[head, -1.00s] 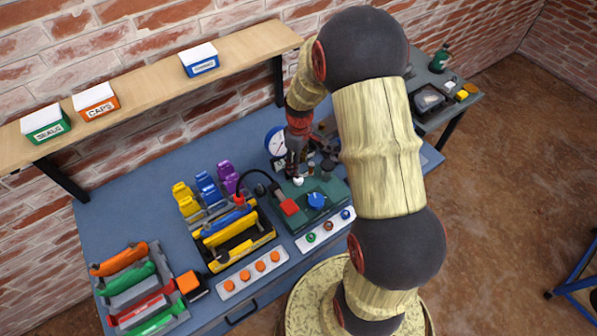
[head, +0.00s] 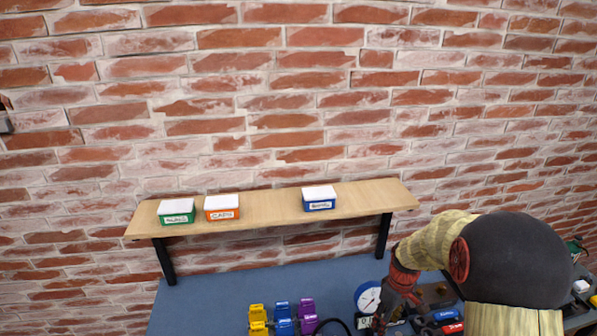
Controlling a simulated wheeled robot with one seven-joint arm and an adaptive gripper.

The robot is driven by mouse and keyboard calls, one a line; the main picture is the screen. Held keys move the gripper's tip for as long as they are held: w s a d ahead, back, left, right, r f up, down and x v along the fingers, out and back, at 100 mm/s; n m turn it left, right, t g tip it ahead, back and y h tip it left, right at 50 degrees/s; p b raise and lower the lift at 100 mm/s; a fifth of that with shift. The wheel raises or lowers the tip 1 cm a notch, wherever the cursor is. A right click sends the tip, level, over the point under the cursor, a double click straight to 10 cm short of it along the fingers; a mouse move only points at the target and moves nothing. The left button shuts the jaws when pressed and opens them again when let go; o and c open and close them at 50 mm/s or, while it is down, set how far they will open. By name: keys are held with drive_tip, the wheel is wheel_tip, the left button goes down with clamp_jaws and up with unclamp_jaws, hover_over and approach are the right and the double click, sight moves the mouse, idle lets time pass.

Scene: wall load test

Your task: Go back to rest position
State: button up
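My arm (head: 515,262) rises at the lower right of the head view, with its dark round joint and wood-coloured links. My gripper (head: 380,322) points down at the bottom edge, in front of the blue workbench (head: 230,290) and close to the round white gauge (head: 368,297). The fingertips are small and partly cut off by the frame edge, so I cannot tell whether they are open or shut or hold anything.
A wooden wall shelf (head: 270,208) carries a green-labelled box (head: 177,212), an orange-labelled box (head: 222,208) and a blue-labelled box (head: 319,198). Yellow (head: 258,319), blue (head: 284,318) and purple (head: 307,316) items stand on the bench. A brick wall (head: 300,100) closes off the back.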

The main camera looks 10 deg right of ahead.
drive_tip(key=s+a+r+m+t+b, duration=0.2)
drive_tip(key=s+a+r+b, duration=0.1)
drive_tip(key=s+a+r, duration=0.4)
drive_tip(key=s+a+r+m+t+b, duration=0.3)
drive_tip(key=s+a+r, duration=0.4)
drive_tip(key=s+r, duration=0.6)
drive_tip(key=shift+a+t+b, duration=0.3)
drive_tip(key=shift+b, duration=0.3)
drive_tip(key=shift+s, duration=0.15)
drive_tip(key=shift+d, duration=0.1)
idle(1.0)
